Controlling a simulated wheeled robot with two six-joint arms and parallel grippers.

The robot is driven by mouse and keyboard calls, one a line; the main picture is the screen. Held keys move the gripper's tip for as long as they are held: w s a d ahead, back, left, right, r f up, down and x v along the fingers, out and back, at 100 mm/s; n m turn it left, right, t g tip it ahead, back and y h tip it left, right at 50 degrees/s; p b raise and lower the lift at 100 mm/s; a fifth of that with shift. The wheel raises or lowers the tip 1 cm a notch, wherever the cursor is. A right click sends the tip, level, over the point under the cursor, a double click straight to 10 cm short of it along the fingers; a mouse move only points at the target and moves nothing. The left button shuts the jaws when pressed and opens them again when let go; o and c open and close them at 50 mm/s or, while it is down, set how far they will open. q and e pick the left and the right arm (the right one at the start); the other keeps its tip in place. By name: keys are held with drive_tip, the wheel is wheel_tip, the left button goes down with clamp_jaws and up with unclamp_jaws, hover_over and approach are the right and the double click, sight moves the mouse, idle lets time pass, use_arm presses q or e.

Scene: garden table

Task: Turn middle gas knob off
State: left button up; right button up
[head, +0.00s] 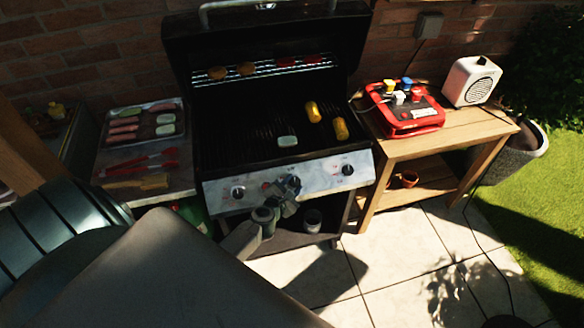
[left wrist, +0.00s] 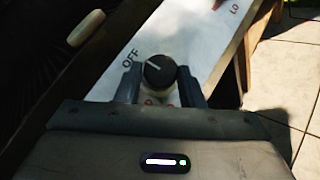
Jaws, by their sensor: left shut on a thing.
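The middle gas knob (head: 292,182) is on the pale front panel of the grill (head: 325,170), between a left knob (head: 238,192) and a right knob (head: 347,169). My left gripper (head: 288,190) reaches up to it from below and is shut on it. In the left wrist view the dark round knob (left wrist: 160,72) sits between my two fingers, one on each side. Its white pointer line faces up and left, towards the printed OFF label (left wrist: 130,59). The fingers partly hide the panel markings below the knob. My right gripper is not in view.
The grill lid is open, with corn and other food on the grates. A tray of food (head: 143,121) and red tongs (head: 143,163) lie on the left shelf. A wooden side table (head: 440,140) on the right holds a red caddy (head: 404,108) and a white speaker (head: 471,81).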

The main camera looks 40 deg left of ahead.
use_arm(q)
drive_tip(key=shift+w+r, duration=0.1)
drive_tip(key=o, duration=1)
drive_tip(key=v, duration=1)
drive_tip(key=shift+s+p, duration=0.35)
drive_tip(key=s+d+f+m+g+h+b, duration=0.15)
drive_tip(key=s+f+m, duration=0.3)
drive_tip(key=f, duration=0.55)
drive_tip(key=s+f+m+g+b, duration=0.2)
drive_tip(key=s+f+m+b, duration=0.15)
drive_tip(key=f+m, duration=0.45)
drive_tip(key=s+f+m+g+b, duration=0.25)
drive_tip(key=s+f, duration=0.25)
drive_tip(key=f, duration=0.7)
drive_tip(key=s+d+f+m+g+b, duration=0.1)
drive_tip(key=s+f+m+g+b, duration=0.1)
drive_tip(key=s+f+m, duration=0.6)
drive_tip(key=s+d+f+m+g+b, duration=0.1)
drive_tip(key=s+f+m+g, duration=0.4)
drive_tip(key=s, duration=1.3)
wheel_tip(320, 180, down, 7)
drive_tip(key=m+b, duration=0.1)
drive_tip(key=m, duration=0.2)
drive_tip(key=shift+f, duration=0.15)
